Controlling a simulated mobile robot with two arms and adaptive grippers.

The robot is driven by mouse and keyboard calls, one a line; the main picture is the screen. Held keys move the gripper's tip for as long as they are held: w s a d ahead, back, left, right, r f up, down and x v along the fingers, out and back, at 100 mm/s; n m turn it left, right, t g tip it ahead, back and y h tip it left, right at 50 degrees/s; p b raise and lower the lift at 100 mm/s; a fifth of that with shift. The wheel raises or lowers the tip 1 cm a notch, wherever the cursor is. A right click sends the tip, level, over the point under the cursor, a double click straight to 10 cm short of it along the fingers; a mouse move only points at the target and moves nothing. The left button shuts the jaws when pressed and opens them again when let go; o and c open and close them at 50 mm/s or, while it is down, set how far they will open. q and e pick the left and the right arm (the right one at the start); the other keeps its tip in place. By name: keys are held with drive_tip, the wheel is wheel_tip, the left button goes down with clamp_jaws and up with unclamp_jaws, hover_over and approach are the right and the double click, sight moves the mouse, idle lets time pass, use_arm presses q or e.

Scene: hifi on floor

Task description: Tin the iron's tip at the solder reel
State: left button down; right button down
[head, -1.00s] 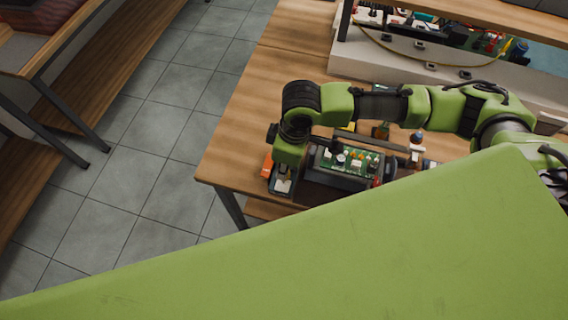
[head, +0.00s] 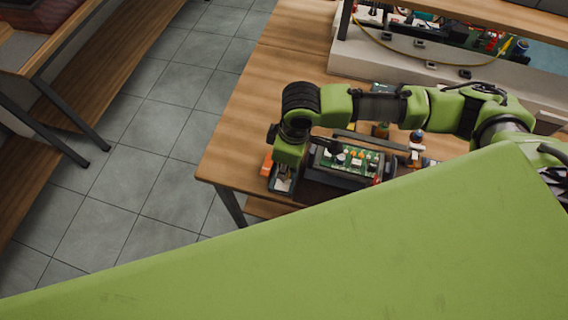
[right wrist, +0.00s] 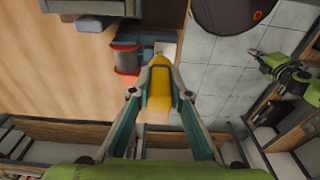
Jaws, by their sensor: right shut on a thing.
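In the right wrist view my right gripper (right wrist: 160,92) is shut on a yellow piece, which I take to be the iron's handle (right wrist: 159,80). The iron's tip cannot be made out. A red-flanged reel with a grey middle, seemingly the solder reel (right wrist: 127,58), stands on the wooden top just left of the handle's far end. In the head view my right gripper (head: 283,180) points down at the near left corner of the bench; the wrist covers most of what it holds. My left gripper (right wrist: 258,78) shows small in the right wrist view, its fingers spread and empty.
A green circuit board (head: 350,159) in a dark holder sits right of my right gripper. An orange item (head: 267,164) is at the bench's left edge. Tiled floor (head: 150,180) lies to the left.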

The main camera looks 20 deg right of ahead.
drive_tip(key=shift+p, duration=0.35)
idle(0.6)
drive_tip(key=shift+s+f, duration=0.15)
idle(1.2)
wheel_tip(320, 180, up, 5)
drive_tip(key=p, duration=0.5)
drive_tip(key=shift+f, duration=0.1)
drive_tip(key=shift+w, duration=0.2)
